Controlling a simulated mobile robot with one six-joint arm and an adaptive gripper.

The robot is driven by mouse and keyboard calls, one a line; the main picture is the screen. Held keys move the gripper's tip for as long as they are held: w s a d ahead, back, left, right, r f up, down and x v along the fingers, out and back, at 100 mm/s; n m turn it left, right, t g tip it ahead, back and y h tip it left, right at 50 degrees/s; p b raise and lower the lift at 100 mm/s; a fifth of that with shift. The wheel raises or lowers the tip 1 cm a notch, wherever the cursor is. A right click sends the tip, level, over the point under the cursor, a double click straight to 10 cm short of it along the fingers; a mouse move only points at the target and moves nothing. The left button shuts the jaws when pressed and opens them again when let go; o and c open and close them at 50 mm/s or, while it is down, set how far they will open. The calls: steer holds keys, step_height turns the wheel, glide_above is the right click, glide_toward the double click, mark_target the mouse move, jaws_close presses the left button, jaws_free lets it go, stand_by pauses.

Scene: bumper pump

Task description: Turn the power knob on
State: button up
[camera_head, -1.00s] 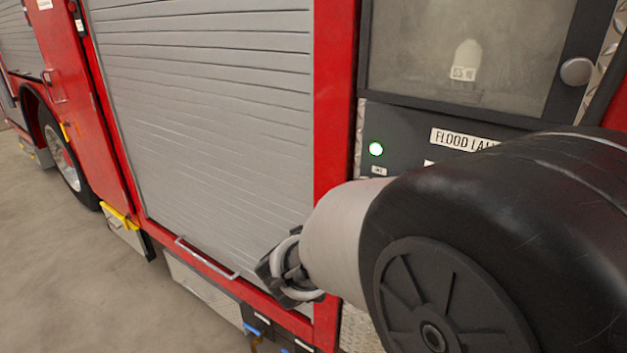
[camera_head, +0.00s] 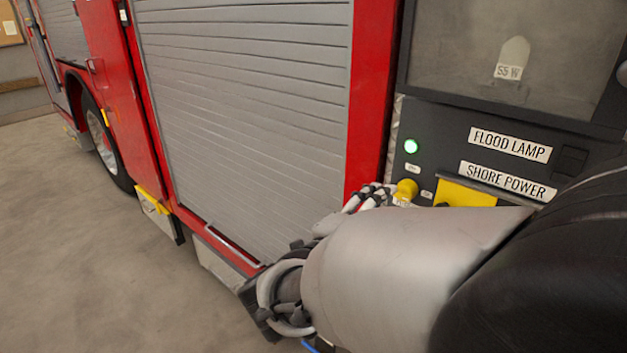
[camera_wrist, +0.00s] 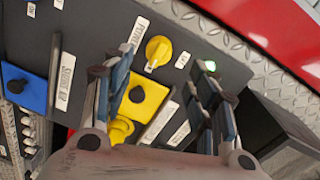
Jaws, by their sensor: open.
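The power knob (camera_wrist: 158,50) is round and yellow with a white mark at its lower edge, beside a POWER label (camera_wrist: 134,33) on the dark panel. In the head view the knob (camera_head: 407,188) shows below a lit green lamp (camera_head: 411,146), partly hidden by my arm and gripper. My gripper (camera_wrist: 161,67) is open and empty. In the wrist view its fingertips lie to the left and right of the knob, which appears beyond them. I cannot tell the exact gap to the panel. In the head view the gripper's fingers (camera_head: 367,197) are just left of the knob.
A yellow shore power socket (camera_wrist: 145,98) shows between my fingers below the knob. A blue socket (camera_wrist: 25,88) is further left in the wrist view. A grey roller shutter (camera_head: 245,100) and red frame (camera_head: 377,95) stand left of the panel. The floor (camera_head: 65,230) at left is clear.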

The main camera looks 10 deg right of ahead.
steer(key=shift+v, duration=2.05)
